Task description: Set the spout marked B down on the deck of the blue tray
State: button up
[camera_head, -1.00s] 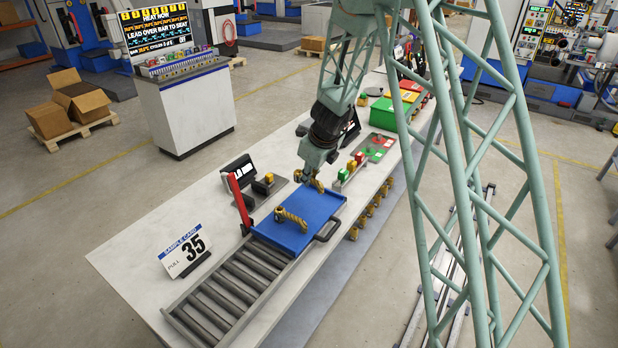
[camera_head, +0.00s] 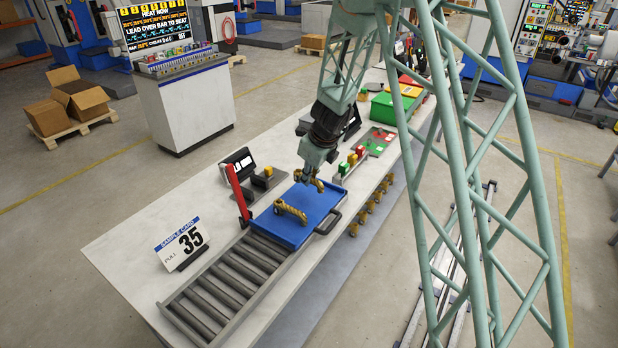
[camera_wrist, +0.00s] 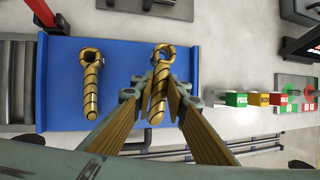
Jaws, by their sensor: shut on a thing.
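The blue tray (camera_head: 325,207) lies on the bench at the end of a roller track. It also shows in the wrist view (camera_wrist: 60,65). One brass, twisted spout with a ring end (camera_head: 290,211) lies on the tray deck, left of my gripper in the wrist view (camera_wrist: 92,85). My gripper (camera_head: 311,180) is shut on a second brass spout (camera_wrist: 159,80), near the tray's far end. In the wrist view its ring end points up the picture. I cannot tell whether this spout touches the deck. No letter B is readable on either spout.
The roller track (camera_head: 235,275) runs from the tray's near end. A red post (camera_head: 238,197) and a dark stand (camera_head: 262,180) are left of the tray. Coloured blocks (camera_head: 352,160) stand beyond it. A black handle (camera_head: 328,223) juts from its right side.

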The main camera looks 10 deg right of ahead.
jog(key=shift+f+b, duration=2.75)
jog(key=shift+f, duration=0.3)
jog(key=o, duration=1)
jog(key=shift+c, duration=0.2)
jog(key=shift+o, duration=0.7)
jog(key=o, duration=0.4)
jog(key=shift+r+p, duration=3.5)
jog(key=shift+p, duration=0.1)
